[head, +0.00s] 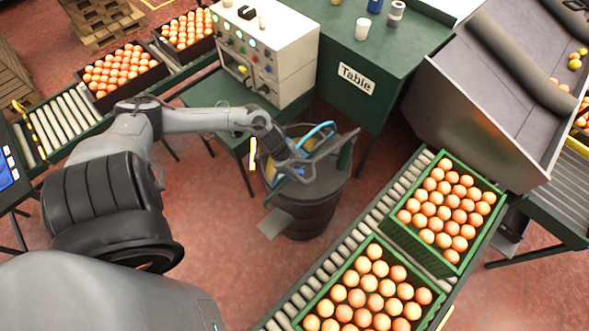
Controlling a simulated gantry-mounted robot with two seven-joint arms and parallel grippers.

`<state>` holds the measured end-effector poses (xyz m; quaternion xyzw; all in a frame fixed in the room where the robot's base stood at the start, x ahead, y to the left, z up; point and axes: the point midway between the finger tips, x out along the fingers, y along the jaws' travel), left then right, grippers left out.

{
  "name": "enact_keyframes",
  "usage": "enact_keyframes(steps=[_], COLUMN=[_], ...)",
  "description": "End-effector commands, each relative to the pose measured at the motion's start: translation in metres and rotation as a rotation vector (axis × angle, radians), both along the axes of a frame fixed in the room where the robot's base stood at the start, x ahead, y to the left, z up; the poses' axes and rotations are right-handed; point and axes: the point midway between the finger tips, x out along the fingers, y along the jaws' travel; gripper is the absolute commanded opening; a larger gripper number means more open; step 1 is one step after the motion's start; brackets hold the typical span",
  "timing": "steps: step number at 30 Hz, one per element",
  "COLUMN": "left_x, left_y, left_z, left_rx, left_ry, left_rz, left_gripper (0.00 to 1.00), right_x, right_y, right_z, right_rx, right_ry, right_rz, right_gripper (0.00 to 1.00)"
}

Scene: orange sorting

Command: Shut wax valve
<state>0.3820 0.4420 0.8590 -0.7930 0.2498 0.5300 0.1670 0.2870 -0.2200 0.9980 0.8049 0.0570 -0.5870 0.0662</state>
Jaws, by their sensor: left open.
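A dark wax drum (312,212) stands on the red floor in the middle of the head view. A light blue hose (318,131) curves over its top. My left gripper (303,164) is open over the drum's top, close to blue fittings. It hides much of the lid, so I cannot make out the valve clearly or tell whether the gripper touches it. My right gripper is not in view.
Behind the drum are a control box (273,50) with lit buttons and a green table (325,22) with cups. A roller conveyor (335,256) with green crates of oranges (373,235) runs at right. Another conveyor (62,120) carries dark crates at left.

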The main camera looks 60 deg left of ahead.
Motion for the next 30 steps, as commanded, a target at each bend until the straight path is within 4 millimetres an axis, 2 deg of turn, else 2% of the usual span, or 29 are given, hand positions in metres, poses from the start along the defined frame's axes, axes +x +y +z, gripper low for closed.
enact_keyframes(steps=[8,11,17,18,30], left_x=[0.0004,0.0003,0.0002,0.0002,0.0004], left_y=[-0.0001,-0.0002,-0.0003,-0.0003,-0.0003], left_z=[-0.0009,-0.0008,-0.0007,-0.0007,-0.0004], left_rx=[0.000,0.000,0.000,0.000,-0.002], left_ry=[0.000,0.000,0.000,0.000,0.000], left_rz=[0.000,0.000,0.000,0.000,-0.062], left_gripper=[0.45,0.32,0.02,0.00,0.00], right_x=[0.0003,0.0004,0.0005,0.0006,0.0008], right_y=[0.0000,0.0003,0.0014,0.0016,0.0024], right_z=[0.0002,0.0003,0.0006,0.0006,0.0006], right_rx=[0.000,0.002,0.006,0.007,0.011], right_ry=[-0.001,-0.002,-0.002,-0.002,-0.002], right_rz=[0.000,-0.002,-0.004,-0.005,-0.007], right_gripper=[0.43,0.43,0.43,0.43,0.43])
